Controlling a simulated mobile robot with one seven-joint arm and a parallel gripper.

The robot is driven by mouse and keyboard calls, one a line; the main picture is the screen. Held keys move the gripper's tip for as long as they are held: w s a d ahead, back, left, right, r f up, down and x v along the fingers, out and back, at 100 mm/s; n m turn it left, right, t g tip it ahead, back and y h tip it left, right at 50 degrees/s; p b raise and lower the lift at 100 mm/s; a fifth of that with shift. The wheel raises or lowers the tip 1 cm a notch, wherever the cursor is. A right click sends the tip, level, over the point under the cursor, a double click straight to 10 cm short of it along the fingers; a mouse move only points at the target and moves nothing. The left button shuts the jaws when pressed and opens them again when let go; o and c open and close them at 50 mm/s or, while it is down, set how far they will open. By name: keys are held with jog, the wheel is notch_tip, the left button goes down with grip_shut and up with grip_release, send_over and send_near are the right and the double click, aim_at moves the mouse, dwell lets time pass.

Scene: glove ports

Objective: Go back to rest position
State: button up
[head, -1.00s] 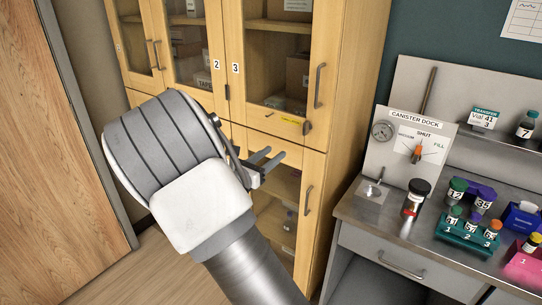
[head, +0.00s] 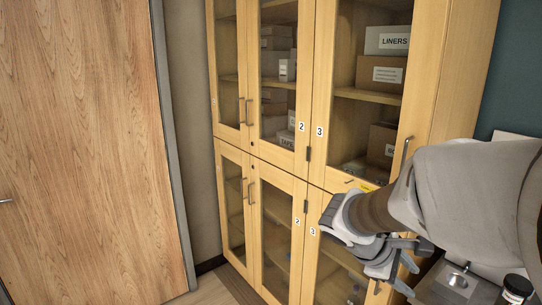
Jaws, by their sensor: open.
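My gripper (head: 411,268) is at the lower right of the head view, at the end of my grey arm, which comes in from the right edge. Its two fingers are apart, with nothing seen between them. It appears in front of the lower door of the wooden cabinet (head: 310,150) marked 3. I cannot tell how far it is from the door.
The glass-fronted cabinet doors look shut. Boxes, one labelled LINERS (head: 387,40), sit inside. A steel counter (head: 445,288) with a dark-capped canister (head: 516,288) shows at the bottom right, partly hidden by my arm. A wooden door (head: 85,150) stands at left.

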jog(key=s+a+r+m+t+y, duration=0.1)
jog(key=s+a+r+m+y, duration=0.1)
jog(key=s+a+m+y, duration=0.2)
jog(key=s+a+r+m+t+y, duration=0.2)
jog(key=s+a+m+y, duration=0.2)
jog(key=s+a+m, duration=0.2)
jog(key=s+a, duration=0.2)
jog(key=s, duration=0.1)
jog(key=shift+s+r+y, duration=0.2)
jog(key=shift+r+y, duration=0.1)
jog(key=shift+r, duration=0.1)
jog(key=shift+a, duration=0.1)
jog(key=shift+c, duration=0.3)
